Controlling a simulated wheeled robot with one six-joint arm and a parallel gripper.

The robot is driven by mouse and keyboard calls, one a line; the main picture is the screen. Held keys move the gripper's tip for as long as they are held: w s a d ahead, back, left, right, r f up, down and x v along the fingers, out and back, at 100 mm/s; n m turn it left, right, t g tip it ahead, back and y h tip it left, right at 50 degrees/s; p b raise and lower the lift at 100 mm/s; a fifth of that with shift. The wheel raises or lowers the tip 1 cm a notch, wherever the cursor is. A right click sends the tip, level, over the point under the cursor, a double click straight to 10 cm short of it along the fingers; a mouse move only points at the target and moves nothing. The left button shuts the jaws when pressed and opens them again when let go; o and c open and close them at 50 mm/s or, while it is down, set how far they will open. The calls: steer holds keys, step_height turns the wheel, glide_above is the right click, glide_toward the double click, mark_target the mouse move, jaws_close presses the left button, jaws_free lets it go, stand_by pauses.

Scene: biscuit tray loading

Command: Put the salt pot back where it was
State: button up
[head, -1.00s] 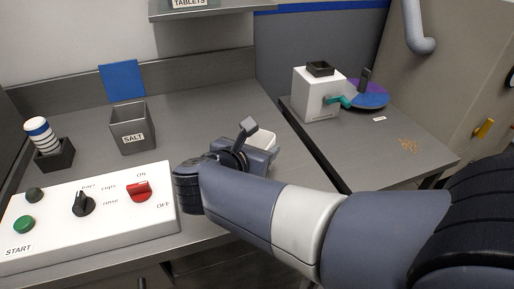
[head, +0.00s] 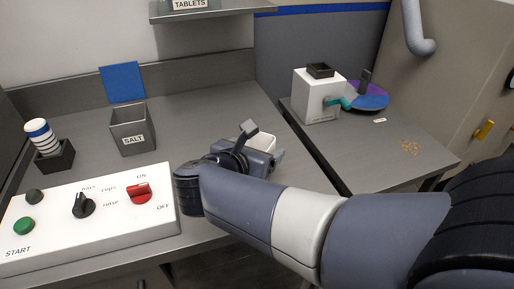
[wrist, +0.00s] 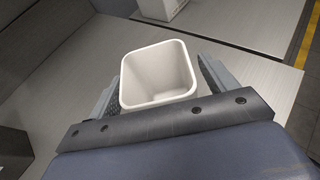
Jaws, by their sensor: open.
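A white, open-topped square pot (wrist: 158,75), which looks empty and has no readable label, sits between the two fingers of my gripper (wrist: 160,84) in the wrist view. The fingers are open, one on each side of it; whether they touch it is hard to tell. In the head view the pot (head: 265,142) shows only partly behind my gripper (head: 254,147), near the right edge of the counter. Its base is hidden. A grey open box labelled SALT (head: 133,139) stands on the counter to the left, behind the white control panel.
The control panel (head: 110,220) with knobs and a red switch lies at the front left. A dark holder (head: 57,160) with a striped stack is at far left. A gap separates the counter from the right table (head: 370,150), which bears a white machine (head: 312,96).

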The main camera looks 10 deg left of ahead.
steer(key=v, duration=1.2)
